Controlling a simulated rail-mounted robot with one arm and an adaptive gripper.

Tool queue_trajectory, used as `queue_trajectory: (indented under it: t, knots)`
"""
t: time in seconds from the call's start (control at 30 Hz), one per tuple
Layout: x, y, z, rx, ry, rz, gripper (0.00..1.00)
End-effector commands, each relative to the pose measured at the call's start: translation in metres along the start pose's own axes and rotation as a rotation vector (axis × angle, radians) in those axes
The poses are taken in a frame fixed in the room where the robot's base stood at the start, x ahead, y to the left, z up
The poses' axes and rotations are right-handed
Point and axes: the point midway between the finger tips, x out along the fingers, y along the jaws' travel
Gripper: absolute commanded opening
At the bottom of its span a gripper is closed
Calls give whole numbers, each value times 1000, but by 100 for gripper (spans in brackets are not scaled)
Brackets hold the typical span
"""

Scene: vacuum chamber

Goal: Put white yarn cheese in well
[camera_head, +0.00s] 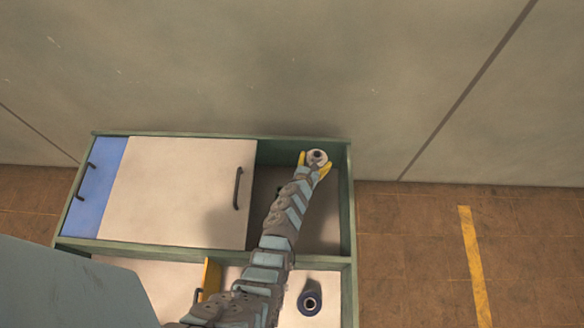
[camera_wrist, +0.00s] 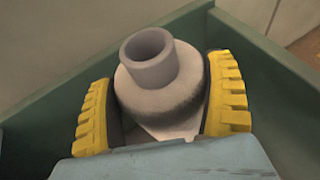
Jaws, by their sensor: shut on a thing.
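The white yarn cheese (camera_head: 317,154), a pale spool with a grey tube end, is between the yellow fingers of my gripper (camera_head: 314,165). The wrist view shows the cheese (camera_wrist: 158,88) close up, tube pointing up and slightly tilted, with my gripper (camera_wrist: 160,108) shut on it from both sides. It is over the back right of the cabinet's open upper compartment (camera_head: 325,225), near the green back wall. I cannot tell its height above the compartment floor. No part is plainly marked as the well; the open compartment is the likeliest recess.
A pale sliding door (camera_head: 180,190) with a dark handle covers much of the upper cabinet, beside a blue panel (camera_head: 95,185). A grey wall stands behind. Brown floor with a yellow stripe (camera_head: 473,260) lies right.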

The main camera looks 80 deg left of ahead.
Motion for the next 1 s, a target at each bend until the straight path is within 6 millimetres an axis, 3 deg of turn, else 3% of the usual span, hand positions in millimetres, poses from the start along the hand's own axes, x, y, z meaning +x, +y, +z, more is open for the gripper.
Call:
queue_trajectory:
  t: [0.27,0.63,1.0]
  knots:
    - [0,-1,7,5,-2,-12,46]
    - [19,1,-36,3,-2,-10,46]
    - [27,0,-56,4,-3,-11,46]
